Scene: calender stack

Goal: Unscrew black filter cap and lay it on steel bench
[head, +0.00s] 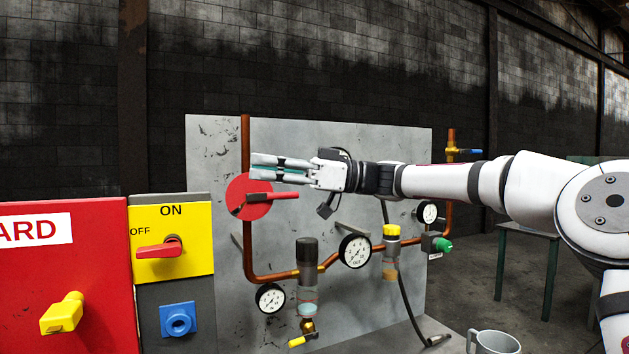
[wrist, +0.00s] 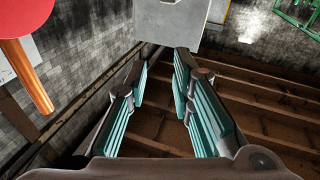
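The black filter cap (head: 307,250) sits upright on top of a clear filter bowl (head: 308,298) on the copper pipe, in the lower middle of the head view. A grey steel surface (head: 405,336), seemingly the bench, shows at the foot of the upright panel. My gripper (head: 254,167) points left, above and left of the cap and well apart from it, in front of the red disc. In the wrist view my gripper (wrist: 160,75) has its teal-padded fingers apart with nothing between them. The cap is not seen in the wrist view.
The steel panel (head: 340,140) carries copper pipes, gauges (head: 355,251), a yellow-capped filter (head: 390,232) and a red disc with a red lever (head: 272,196). A red and yellow switch cabinet (head: 70,250) stands at left. A metal mug (head: 495,342) is at bottom right.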

